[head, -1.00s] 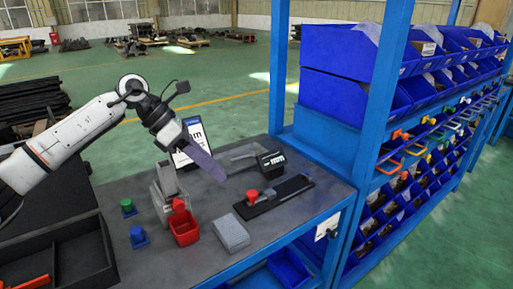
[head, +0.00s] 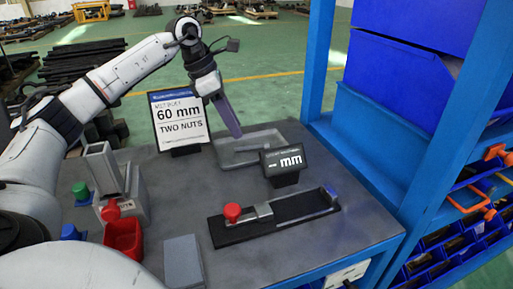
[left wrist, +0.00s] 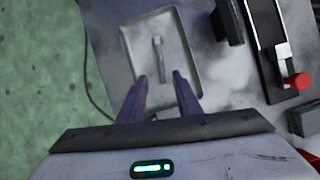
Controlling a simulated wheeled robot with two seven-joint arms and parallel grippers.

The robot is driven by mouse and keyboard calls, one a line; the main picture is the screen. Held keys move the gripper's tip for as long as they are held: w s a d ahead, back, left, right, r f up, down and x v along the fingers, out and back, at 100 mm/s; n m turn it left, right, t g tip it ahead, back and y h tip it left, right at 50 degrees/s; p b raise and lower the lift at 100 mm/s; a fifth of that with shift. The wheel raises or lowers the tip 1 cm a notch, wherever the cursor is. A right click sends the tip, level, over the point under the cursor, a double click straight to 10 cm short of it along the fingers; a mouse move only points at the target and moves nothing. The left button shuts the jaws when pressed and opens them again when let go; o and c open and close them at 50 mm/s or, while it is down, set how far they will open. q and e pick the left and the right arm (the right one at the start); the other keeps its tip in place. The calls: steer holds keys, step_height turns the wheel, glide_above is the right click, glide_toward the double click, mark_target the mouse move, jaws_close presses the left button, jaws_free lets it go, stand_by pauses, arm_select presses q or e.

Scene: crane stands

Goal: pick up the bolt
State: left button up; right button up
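In the left wrist view a small grey bolt (left wrist: 158,52) lies in a shallow grey tray (left wrist: 186,56), a little ahead of my left fingertips. My left gripper (left wrist: 162,78) is open, its two dark purple fingers apart with nothing between them. In the head view the left gripper (head: 236,131) points down over the near-left part of the tray (head: 268,139); the bolt is not clear there. The height of the fingers above the tray is hard to tell. My right gripper is not in view.
A "60 mm two nuts" sign (head: 182,119) stands left of the tray. An "mm" display (head: 282,161) and a black measuring rail (head: 290,209) with a red knob stand nearer. A red bin (head: 124,238) is at the left; a blue rack (head: 372,120) bounds the right.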

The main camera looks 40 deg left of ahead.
mark_target(244, 147)
arm_select(q)
steer(key=x, duration=0.4)
steer(key=shift+s+f, duration=0.25)
steer(key=shift+f, duration=0.1)
steer(key=shift+w+d+f, duration=0.1)
steer(key=shift+w+f, duration=0.1)
steer(key=shift+f, duration=0.2)
jaws_close()
stand_by(0.8)
